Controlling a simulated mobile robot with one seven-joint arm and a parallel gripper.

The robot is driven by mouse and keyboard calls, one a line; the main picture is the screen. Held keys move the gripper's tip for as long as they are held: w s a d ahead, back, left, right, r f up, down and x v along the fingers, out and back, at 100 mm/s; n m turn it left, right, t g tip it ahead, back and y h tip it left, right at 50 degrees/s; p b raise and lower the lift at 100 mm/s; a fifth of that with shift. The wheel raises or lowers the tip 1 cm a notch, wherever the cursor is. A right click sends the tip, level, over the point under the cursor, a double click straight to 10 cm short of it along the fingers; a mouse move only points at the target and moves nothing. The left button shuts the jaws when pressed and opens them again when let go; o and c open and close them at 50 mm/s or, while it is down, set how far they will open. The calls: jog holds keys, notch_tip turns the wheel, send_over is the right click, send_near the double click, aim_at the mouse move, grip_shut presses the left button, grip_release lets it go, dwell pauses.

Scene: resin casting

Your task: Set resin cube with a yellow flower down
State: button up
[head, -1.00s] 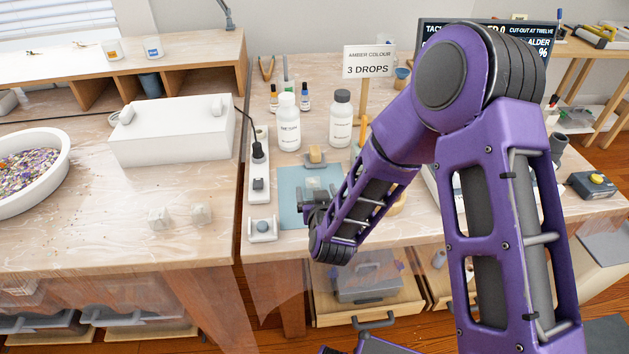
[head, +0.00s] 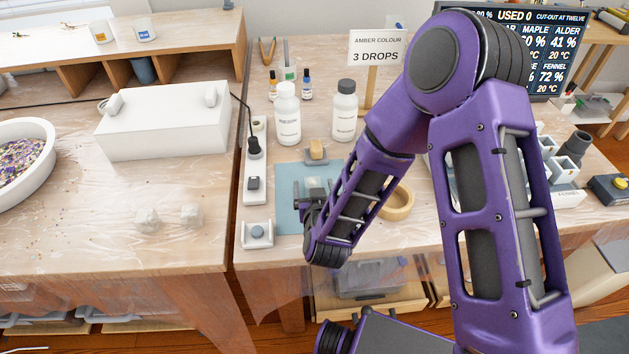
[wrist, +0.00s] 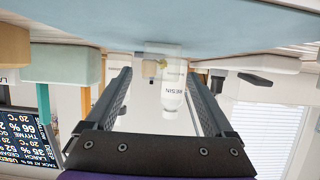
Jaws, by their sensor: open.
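The clear resin cube (wrist: 150,66) with a small yellow flower in it rests on the blue mat (wrist: 220,25), which appears at the top of the upside-down wrist view. My gripper (wrist: 159,74) is open, its two dark fingers on either side of the cube with a visible gap at each side. In the head view the pale cube (head: 313,184) shows on the blue mat (head: 288,218), beside my gripper (head: 306,197). My arm hides part of the mat and the fingertips there.
A tan-topped block (head: 317,150) stands at the mat's back. Two white bottles (head: 287,115) stand behind it. A wooden ring-shaped dish (head: 398,203) is right of my forearm.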

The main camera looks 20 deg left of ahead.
jog(key=c, duration=1.3)
grip_shut()
jog(key=shift+r, duration=0.1)
